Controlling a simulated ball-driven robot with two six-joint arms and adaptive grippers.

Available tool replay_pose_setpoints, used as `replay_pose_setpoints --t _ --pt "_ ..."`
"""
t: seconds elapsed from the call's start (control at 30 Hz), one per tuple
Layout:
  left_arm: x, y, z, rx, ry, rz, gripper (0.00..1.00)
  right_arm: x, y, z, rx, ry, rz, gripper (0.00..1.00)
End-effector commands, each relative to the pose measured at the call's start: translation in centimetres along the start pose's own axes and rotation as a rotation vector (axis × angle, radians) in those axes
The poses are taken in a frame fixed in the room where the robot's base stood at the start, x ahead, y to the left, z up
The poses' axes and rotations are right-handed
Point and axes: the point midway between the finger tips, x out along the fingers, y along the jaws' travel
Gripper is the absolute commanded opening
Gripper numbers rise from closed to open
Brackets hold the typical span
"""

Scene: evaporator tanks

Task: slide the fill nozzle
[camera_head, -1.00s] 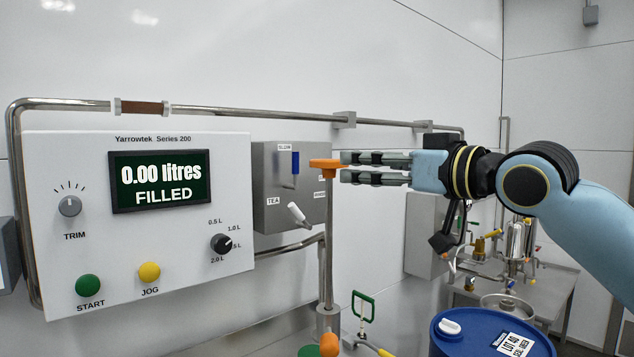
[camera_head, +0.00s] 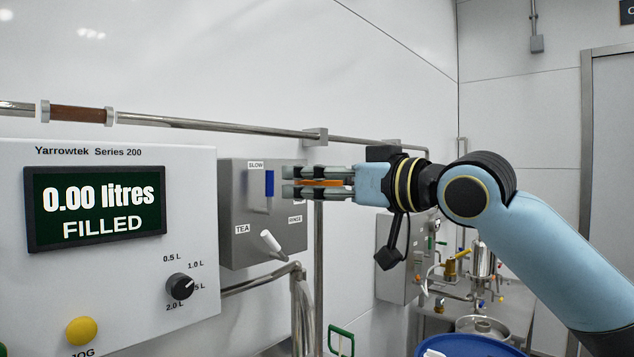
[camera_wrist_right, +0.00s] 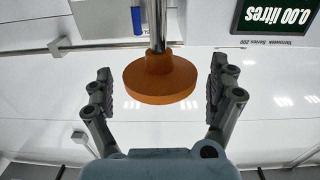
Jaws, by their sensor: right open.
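The fill nozzle shows as an orange round knob (camera_head: 322,183) on top of an upright steel rod (camera_head: 318,250); I take this to be its handle. My right gripper (camera_head: 288,181) is open, one finger above the knob and one below it in the head view. In the right wrist view the orange knob (camera_wrist_right: 162,82) lies between the two spread fingers, with a visible gap on each side. The rod's lower end is out of view. My left gripper is not in view.
A white control panel (camera_head: 110,270) reading 0.00 litres stands left. A grey switch box (camera_head: 240,225) with blue and white levers is just behind my fingers. A steel pipe (camera_head: 220,125) runs along the wall above. A blue drum (camera_head: 470,345) stands below right.

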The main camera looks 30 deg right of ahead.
Motion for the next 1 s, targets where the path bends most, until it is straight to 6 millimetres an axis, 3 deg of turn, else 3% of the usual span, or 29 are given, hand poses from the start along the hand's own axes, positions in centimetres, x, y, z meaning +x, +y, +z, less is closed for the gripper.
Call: replay_pose_setpoints --t 0.07,0.23,0.67,0.87,1.0 --pt "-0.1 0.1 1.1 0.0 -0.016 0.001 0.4 0.0 0.0 0.0 0.0 0.0 0.0 0.88" --pt "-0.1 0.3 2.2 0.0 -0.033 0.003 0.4 0.0 0.0 0.0 0.0 0.0 0.0 0.66" --pt "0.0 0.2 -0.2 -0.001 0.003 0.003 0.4 0.0 0.0 0.0 0.0 -0.001 0.0 0.1" --pt "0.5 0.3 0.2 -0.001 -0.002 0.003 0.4 0.0 0.0 0.9 0.001 -0.002 0.0 0.08" --pt "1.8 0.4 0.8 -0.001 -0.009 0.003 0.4 0.0 0.0 3.3 0.003 -0.004 0.0 0.08"
